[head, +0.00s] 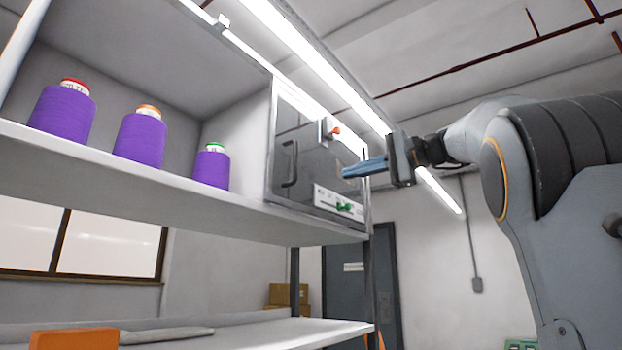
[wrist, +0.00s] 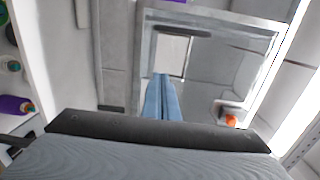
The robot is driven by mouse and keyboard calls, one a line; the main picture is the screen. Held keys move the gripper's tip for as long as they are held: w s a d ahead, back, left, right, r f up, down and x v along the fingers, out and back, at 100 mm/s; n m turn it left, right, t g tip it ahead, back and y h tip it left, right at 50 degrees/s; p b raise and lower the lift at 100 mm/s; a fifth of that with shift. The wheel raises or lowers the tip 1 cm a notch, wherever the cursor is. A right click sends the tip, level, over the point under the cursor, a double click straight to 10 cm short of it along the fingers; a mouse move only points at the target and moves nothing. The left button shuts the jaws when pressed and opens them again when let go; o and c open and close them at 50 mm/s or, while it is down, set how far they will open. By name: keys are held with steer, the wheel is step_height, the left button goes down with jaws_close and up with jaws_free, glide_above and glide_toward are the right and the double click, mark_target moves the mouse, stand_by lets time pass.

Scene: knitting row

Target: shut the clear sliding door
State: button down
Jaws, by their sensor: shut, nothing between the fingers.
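The clear sliding door (head: 310,165) is a dark, glassy pane with a black handle (head: 289,163) near its left edge. It sits in a light-framed box at the right end of the upper shelf. In the wrist view the glassy surface (wrist: 218,68) lies beyond my fingers, inside a pale frame. How far the door stands open I cannot tell. My gripper (head: 345,172) is shut and empty, its blue fingers pointing left in front of the box's right part. The fingers also show in the wrist view (wrist: 162,80). Contact with the pane is unclear.
Several purple thread cones, one at the middle (head: 140,138), stand on the upper shelf (head: 120,165) at left. A lower shelf (head: 260,335) runs below.

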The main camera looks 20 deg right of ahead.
steer(key=w+a+r+p, duration=0.2)
steer(key=w+a+p, duration=0.1)
steer(key=a, duration=0.7)
steer(key=shift+w+a+r+n+y, duration=0.2)
steer(key=shift+w+n+y, duration=0.15)
steer(key=shift+w, duration=0.25)
